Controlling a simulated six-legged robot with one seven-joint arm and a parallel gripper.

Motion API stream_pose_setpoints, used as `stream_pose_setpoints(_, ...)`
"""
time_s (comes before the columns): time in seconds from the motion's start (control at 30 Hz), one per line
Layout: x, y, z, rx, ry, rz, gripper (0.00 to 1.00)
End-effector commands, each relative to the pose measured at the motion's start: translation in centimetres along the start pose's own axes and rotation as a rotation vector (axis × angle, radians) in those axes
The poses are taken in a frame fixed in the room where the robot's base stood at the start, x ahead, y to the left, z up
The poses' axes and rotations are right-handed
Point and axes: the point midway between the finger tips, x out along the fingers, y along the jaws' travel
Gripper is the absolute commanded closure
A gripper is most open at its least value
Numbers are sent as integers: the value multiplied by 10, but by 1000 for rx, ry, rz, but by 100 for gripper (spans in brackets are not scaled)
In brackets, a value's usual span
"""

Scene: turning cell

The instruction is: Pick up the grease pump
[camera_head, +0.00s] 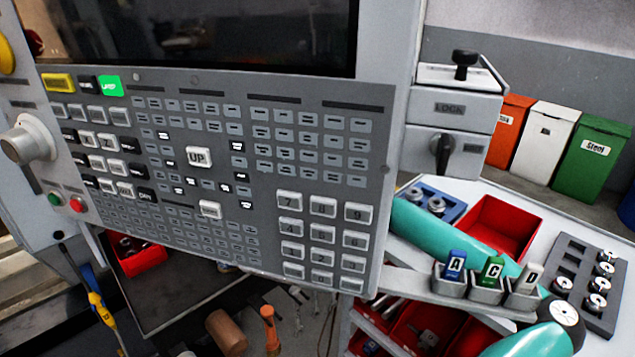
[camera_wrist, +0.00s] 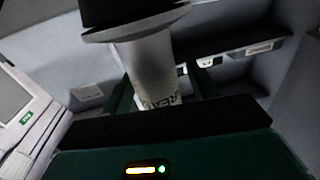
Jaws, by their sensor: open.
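The grease pump (camera_wrist: 148,70) shows in the wrist view as a pale grey cylinder with a wide flange and a dark top. Part of its lettering, reading like "REA", shows low on its side. My gripper (camera_wrist: 163,84) is open, with one dark green finger on each side of the cylinder. I cannot tell whether either finger touches it. The lower end of the pump is hidden behind the dark gripper body. I cannot make out the pump or my gripper in the head view.
A machine control panel (camera_head: 235,185) fills much of the head view. To its right, a bench holds a red tray (camera_head: 497,226), a dark rack (camera_head: 575,262) of tool holders and labelled A, C holders (camera_head: 485,290). Several bins, including a green one (camera_head: 592,150), stand behind.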

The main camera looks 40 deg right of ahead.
Motion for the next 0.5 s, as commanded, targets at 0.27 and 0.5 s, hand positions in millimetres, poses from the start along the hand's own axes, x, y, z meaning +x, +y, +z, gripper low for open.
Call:
stream_pose_setpoints(0.27, 0, 0, 0, 0, 0, 1, 56)
stream_pose_setpoints(0.5, 0, 0, -1, 0, 1, 1, 93)
